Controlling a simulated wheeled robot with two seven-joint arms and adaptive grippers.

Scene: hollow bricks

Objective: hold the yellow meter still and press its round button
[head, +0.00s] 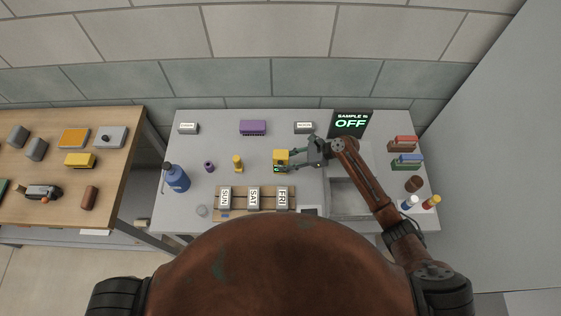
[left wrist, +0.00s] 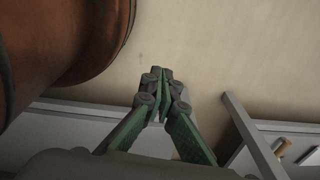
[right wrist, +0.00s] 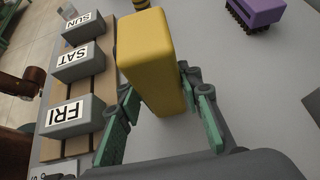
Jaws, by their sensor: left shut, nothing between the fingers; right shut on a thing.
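The yellow meter (head: 281,155) stands on the grey table, its small green-lit display on the side toward me. My right gripper (head: 291,160) reaches it from the right and is shut on it. In the right wrist view the meter's yellow body (right wrist: 148,50) sits between the two green-padded fingers (right wrist: 157,88). I cannot make out the round button in any view. My left gripper (left wrist: 160,80) shows only in the left wrist view, shut and empty, away from the meter with bare floor beyond its tips.
SUN, SAT and FRI blocks stand on a wooden rack (head: 240,212) in front of the meter. A yellow-and-black peg (head: 238,164) and a blue bottle (head: 176,178) stand left. A purple brush (head: 253,127) lies behind. A dark sign (head: 351,123) reads "SAMPLE IS OFF".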

